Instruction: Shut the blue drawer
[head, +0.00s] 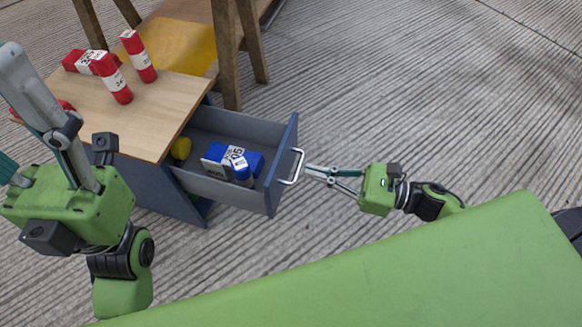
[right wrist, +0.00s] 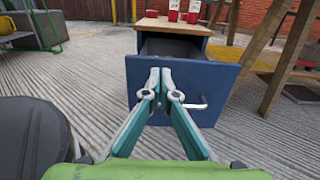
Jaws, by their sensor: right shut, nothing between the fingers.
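The blue drawer (head: 283,168) stands pulled out of a small wood-topped cabinet (head: 140,112), its front panel facing right. Its silver handle (head: 293,166) shows on the front panel. In the right wrist view the drawer front (right wrist: 215,100) faces me, with the handle (right wrist: 196,106) to the right of my fingers. My right gripper (head: 308,170) is shut and empty, its fingertips right at the drawer front beside the handle; I cannot tell whether they touch. My left gripper (head: 14,62) is raised at the left, near the cabinet top; its finger opening is unclear.
Inside the drawer lie blue-and-white items (head: 232,162) and a yellow round thing (head: 181,148). Several red-and-white cans and boxes (head: 112,78) are on the cabinet top. Wooden legs (head: 226,55) stand behind the drawer. The floor to the right (head: 430,90) is clear.

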